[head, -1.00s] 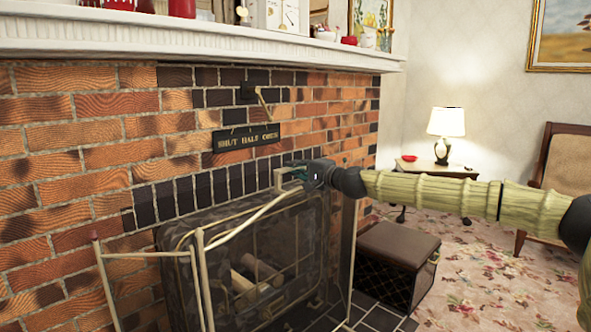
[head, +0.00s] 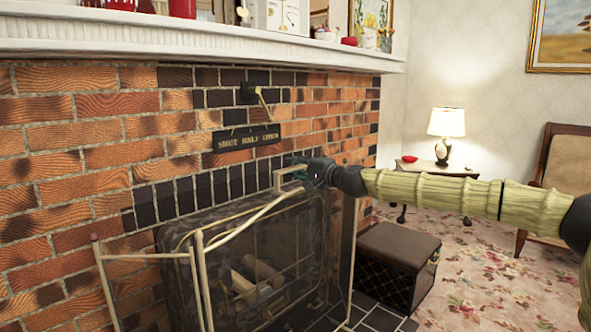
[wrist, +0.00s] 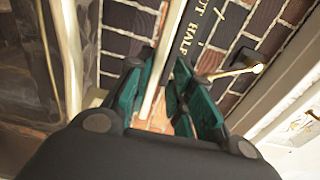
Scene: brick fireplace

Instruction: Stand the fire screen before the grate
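The fire screen (head: 201,275) has a pale brass frame with dark see-through mesh and side panels. It stands upright on the hearth before the fireplace opening. Behind the mesh, the grate with pale logs (head: 243,285) shows dimly. My gripper (head: 290,172) is at the top middle of the screen, beside the brick wall, at its pale handle. In the wrist view, the teal finger pads of my gripper (wrist: 163,85) close in on both sides of a pale bar of the screen. The screen's lower far edge is hard to make out.
A damper plate (head: 246,138) with a brass lever is on the brick wall just above my gripper. The white mantel (head: 200,40) juts out overhead with ornaments. A dark brown footstool box (head: 398,262) stands right of the screen. Open carpet (head: 490,270) lies farther right.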

